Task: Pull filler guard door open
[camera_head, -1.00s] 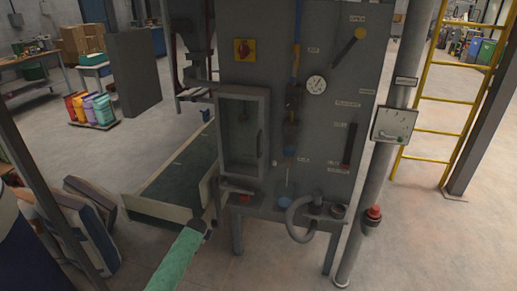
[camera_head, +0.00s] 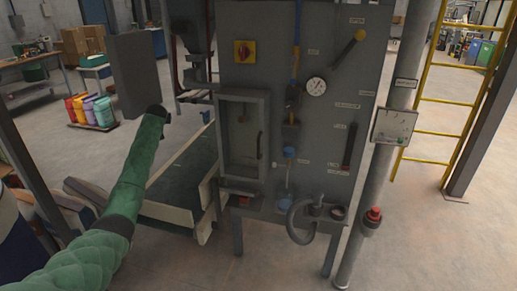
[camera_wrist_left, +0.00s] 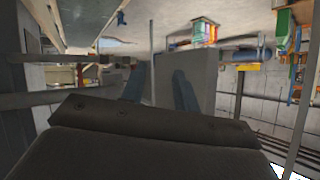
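The filler guard door (camera_head: 241,135) is a grey-framed panel on the front of the grey filler cabinet (camera_head: 320,60). It looks closed, with a dark upright handle (camera_head: 259,145) near its right edge. My left arm, in a green sleeve, comes in from the lower left. Its dark gripper (camera_head: 158,111) is left of the door, clear of the handle. In the left wrist view, the gripper's two fingers (camera_wrist_left: 158,88) are spread with nothing held between them. A grey panel lies beyond them. My right gripper is in no view.
A grey box (camera_head: 135,75) hangs behind my left gripper. The conveyor (camera_head: 182,180) runs below and left of the door. A hose (camera_head: 297,222) and a grey pipe (camera_head: 388,150) are on the right. Stacked sacks (camera_head: 85,195) lie at the left.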

